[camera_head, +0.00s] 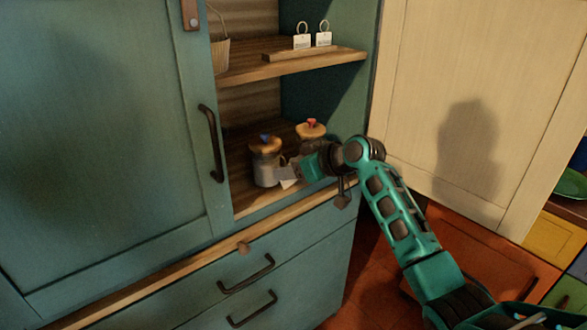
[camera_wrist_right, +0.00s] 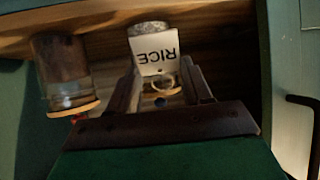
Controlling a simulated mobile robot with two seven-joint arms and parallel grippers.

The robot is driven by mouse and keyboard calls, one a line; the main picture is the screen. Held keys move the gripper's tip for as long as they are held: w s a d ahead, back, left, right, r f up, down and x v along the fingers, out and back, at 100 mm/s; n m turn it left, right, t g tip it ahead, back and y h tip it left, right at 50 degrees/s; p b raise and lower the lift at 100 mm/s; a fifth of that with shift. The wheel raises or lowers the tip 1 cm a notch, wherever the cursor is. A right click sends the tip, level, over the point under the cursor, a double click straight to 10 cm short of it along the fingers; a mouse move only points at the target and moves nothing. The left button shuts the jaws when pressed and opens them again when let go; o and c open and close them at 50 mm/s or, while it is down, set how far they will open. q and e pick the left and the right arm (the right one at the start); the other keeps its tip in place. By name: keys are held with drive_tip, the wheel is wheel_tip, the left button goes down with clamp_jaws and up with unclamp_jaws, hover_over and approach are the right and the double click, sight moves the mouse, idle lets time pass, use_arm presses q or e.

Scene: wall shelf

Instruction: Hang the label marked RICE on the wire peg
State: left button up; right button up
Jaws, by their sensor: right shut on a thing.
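The white RICE label (camera_wrist_right: 157,57) shows in the right wrist view with its lettering upside down and a pale ring (camera_wrist_right: 163,86) at its lower edge. My right gripper (camera_wrist_right: 161,88) is shut on the label, with the ring between its fingers. In the head view the gripper (camera_head: 300,170) is low in the open cabinet, and the label (camera_head: 288,182) is in front of the blue-knobbed jar (camera_head: 265,170). I cannot tell whether the label touches that jar. I cannot make out the wire peg in either view. My left gripper is out of view.
A red-knobbed jar (camera_head: 311,130) stands behind, partly hidden by my gripper; it also shows in the wrist view (camera_wrist_right: 65,75). Two ringed labels (camera_head: 302,41) (camera_head: 323,38) stand on the upper shelf (camera_head: 345,58). The cabinet's left door (camera_head: 110,130) and pale open door (camera_head: 430,90) flank the opening.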

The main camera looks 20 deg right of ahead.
drive_tip(key=shift+w+a+f, duration=0.1)
drive_tip(key=shift+w+f, duration=0.35)
drive_tip(key=shift+f, duration=0.1)
idle(0.7)
idle(0.4)
drive_tip(key=o, duration=1.1)
drive_tip(key=v, duration=1.3)
drive_tip(key=s+a+f+m+h, duration=0.1)
drive_tip(key=s+f+m, duration=0.15)
drive_tip(key=f, duration=0.65)
drive_tip(key=s+a+f+m+h, duration=0.15)
drive_tip(key=s+f, duration=0.25)
drive_tip(key=f, duration=0.5)
drive_tip(key=s+a+f, duration=0.1)
drive_tip(key=s+f, duration=0.2)
drive_tip(key=s, duration=0.3)
drive_tip(key=s+a+f+h, duration=0.1)
drive_tip(key=s+a+f, duration=0.1)
drive_tip(key=s+f, duration=0.2)
drive_tip(key=s+a+f+h, duration=0.1)
drive_tip(key=s+a+f, duration=0.1)
drive_tip(key=s+f, duration=0.2)
drive_tip(key=shift+s+a+t, duration=0.2)
drive_tip(key=shift+s+t, duration=0.2)
drive_tip(key=shift+s, duration=1.45)
